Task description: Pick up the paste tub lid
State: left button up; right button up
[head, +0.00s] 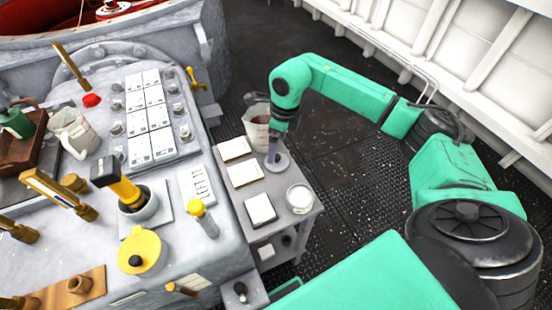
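A round grey disc, which looks like the paste tub lid (283,164), lies at the right edge of the small grey side table (284,229). My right gripper (272,155) points down over it, its narrow fingers at or just above the disc's middle. I cannot tell whether they touch or grip it, as the fingers are small and seen close together. A round tub with white contents (300,197) stands open on the same table, nearer the front. My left gripper is not in view.
A jug with brown contents (257,127) stands just behind my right gripper. White cards or pads (244,172) lie on the table. At left, a grey console holds levers, a yellow disc with a black knob (139,251) and another jug (73,131). Dark floor (340,190) lies open at right.

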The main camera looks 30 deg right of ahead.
aim_at(277, 156)
notch_tip(277, 156, down, 5)
jog(key=shift+a+f+p, duration=0.1)
jog(key=shift+f+p, duration=0.1)
jog(key=shift+p, duration=0.35)
jog(key=shift+w+f, duration=0.1)
jog(key=shift+f, duration=0.15)
jog(key=c, duration=1.1)
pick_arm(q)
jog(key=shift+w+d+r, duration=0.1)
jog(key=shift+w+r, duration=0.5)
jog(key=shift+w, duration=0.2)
pick_arm(e)
jog(key=shift+r, duration=0.2)
